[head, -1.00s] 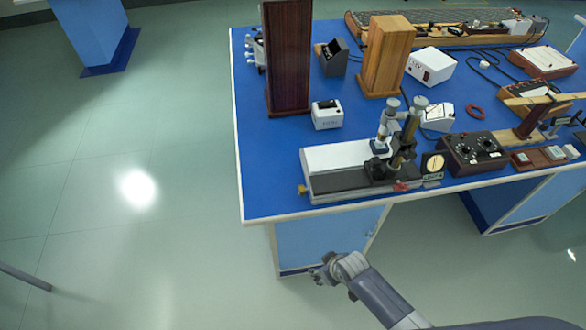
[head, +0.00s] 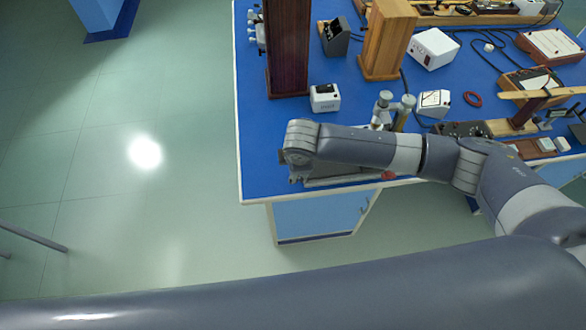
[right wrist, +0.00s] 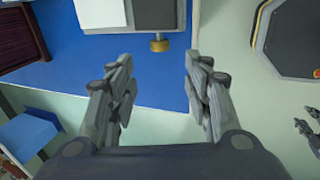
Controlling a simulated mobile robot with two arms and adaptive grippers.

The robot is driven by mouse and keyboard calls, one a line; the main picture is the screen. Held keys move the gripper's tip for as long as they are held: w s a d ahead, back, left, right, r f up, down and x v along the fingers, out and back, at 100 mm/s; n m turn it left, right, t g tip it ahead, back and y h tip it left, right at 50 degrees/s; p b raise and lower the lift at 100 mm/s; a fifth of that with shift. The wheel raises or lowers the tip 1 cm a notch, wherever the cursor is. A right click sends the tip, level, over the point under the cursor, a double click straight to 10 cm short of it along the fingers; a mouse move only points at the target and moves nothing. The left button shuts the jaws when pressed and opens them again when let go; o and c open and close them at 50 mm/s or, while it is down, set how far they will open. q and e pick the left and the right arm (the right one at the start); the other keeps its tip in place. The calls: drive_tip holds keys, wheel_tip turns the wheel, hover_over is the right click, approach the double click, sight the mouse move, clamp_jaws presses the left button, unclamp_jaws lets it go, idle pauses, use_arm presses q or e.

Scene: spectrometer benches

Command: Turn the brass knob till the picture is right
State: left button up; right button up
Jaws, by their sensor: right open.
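The brass knob (right wrist: 159,43) sticks out from the end of a white and dark bench instrument (right wrist: 163,14) in the right wrist view. My right gripper (right wrist: 157,68) is open and empty, its two fingers apart, with the knob just beyond the gap and not touched. In the head view my right gripper (head: 295,172) is at the instrument's left end, and my arm hides the knob and most of the instrument (head: 345,180). The small round picture plate is hidden behind my arm. What looks like my left gripper (right wrist: 312,130) shows at the right wrist view's edge, cut off.
The blue bench (head: 262,195) has its front edge under my right arm. A dark wooden post (head: 287,50), a lighter wooden post (head: 387,40) and a small white box (head: 324,97) stand behind the instrument. The floor to the left is open.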

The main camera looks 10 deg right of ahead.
drive_tip(key=p+x, duration=0.2)
drive_tip(key=x, duration=0.8)
drive_tip(key=shift+f, duration=0.3)
drive_tip(key=shift+a, duration=0.1)
drive_tip(key=c, duration=1.1)
